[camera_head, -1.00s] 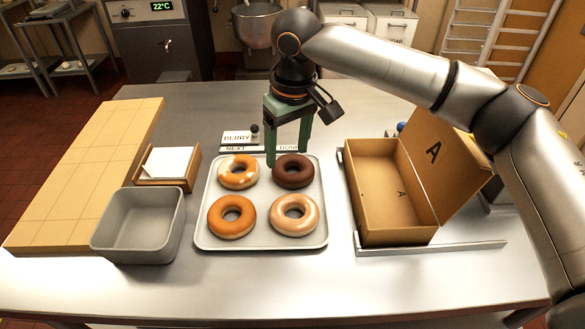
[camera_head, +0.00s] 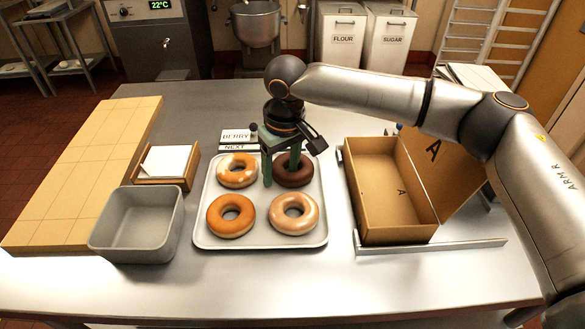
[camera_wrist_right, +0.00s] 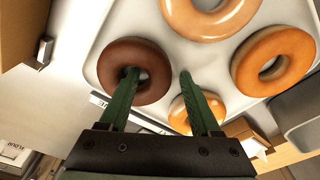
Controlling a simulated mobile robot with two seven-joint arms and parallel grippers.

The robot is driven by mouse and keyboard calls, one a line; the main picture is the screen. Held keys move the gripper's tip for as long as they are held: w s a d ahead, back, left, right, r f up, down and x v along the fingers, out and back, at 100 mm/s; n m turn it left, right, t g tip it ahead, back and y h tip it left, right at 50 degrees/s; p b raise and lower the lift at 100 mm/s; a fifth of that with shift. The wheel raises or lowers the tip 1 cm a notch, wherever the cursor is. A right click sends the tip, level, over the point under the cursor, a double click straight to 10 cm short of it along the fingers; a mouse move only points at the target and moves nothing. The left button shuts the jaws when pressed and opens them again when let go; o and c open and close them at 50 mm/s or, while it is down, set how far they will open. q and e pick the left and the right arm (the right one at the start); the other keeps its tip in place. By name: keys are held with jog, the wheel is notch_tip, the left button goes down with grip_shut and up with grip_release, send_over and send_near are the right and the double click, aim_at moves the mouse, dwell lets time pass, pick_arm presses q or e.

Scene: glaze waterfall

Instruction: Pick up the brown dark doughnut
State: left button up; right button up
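The dark brown doughnut (camera_head: 302,181) lies on the pale tray (camera_head: 262,238) at its back right, and also shows in the right wrist view (camera_wrist_right: 112,58). My right gripper (camera_head: 281,176) is open and points down at this doughnut. In the right wrist view the gripper (camera_wrist_right: 157,74) has one finger over or in the doughnut's hole and the other outside its ring, so the fingers straddle one side. I cannot tell whether they touch it. My left gripper is not in view.
A white-patched orange doughnut (camera_head: 238,182), a plain orange one (camera_head: 212,220) and a pale glazed one (camera_head: 311,222) share the tray. An open cardboard box (camera_head: 392,237) stands right. A grey bin (camera_head: 130,252) and a wooden holder (camera_head: 168,182) stand left.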

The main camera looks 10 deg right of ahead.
grip_shut()
dwell(0.5)
